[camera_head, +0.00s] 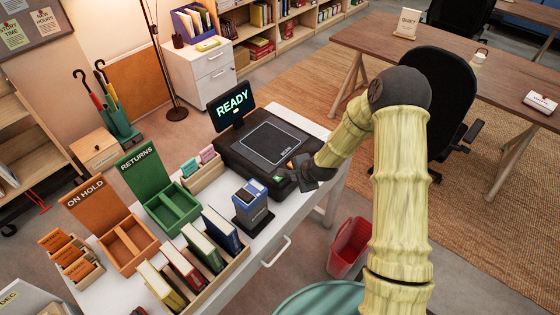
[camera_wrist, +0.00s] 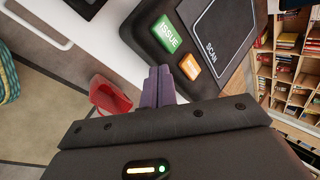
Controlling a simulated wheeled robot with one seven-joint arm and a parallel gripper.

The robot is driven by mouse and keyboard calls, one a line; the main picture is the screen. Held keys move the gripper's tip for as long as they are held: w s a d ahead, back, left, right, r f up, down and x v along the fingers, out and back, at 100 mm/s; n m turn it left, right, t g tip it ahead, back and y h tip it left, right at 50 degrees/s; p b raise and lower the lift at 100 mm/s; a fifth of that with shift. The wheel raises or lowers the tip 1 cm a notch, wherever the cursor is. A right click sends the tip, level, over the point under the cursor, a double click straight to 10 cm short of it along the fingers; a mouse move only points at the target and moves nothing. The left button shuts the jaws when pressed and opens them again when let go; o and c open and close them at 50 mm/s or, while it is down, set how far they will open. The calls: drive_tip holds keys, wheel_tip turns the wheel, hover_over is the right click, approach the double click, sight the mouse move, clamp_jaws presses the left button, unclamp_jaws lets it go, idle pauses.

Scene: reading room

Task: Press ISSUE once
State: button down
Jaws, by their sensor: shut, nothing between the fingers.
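The green ISSUE button (camera_wrist: 167,34) is on the dark front edge of the scan machine (camera_wrist: 215,50), with an orange button (camera_wrist: 189,66) beside it. In the head view the scan machine (camera_head: 240,152) stands on the white desk, and its screen (camera_head: 232,104) reads READY. My gripper (camera_head: 293,176) is at the machine's button edge and partly covers it. In the wrist view my gripper (camera_wrist: 160,72) is shut and empty. Its fingertips appear just short of the two buttons; I cannot tell whether they touch the machine.
A small dark device (camera_head: 250,204) stands on the desk near my gripper. Book racks, a green RETURNS tray (camera_head: 180,203) and an orange ON HOLD tray (camera_head: 135,243) fill the near left of the desk. A red bin (camera_head: 348,247) stands on the floor beside it.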

drive_tip(key=w+a+r+m+t+y+p, duration=0.1)
drive_tip(key=w+a+r+m+p, duration=0.2)
drive_tip(key=r+m+p, duration=0.4)
drive_tip(key=a+p, duration=0.1)
drive_tip(key=p, duration=0.6)
drive_tip(key=shift+w+a+r+t+y+p, duration=0.2)
drive_tip(key=shift+a+r+t+y+p, duration=0.1)
drive_tip(key=shift+a+r+t+p, duration=0.1)
drive_tip(key=shift+f, duration=0.15)
wheel_tip(320, 180, down, 7)
drive_tip(key=b, duration=0.5)
drive_tip(key=shift+d+f, duration=0.1)
drive_tip(key=shift+f, duration=0.1)
drive_tip(key=shift+f+b, duration=0.6)
idle(0.5)
drive_tip(key=shift+f+b, duration=0.45)
drive_tip(key=shift+b, duration=0.05)
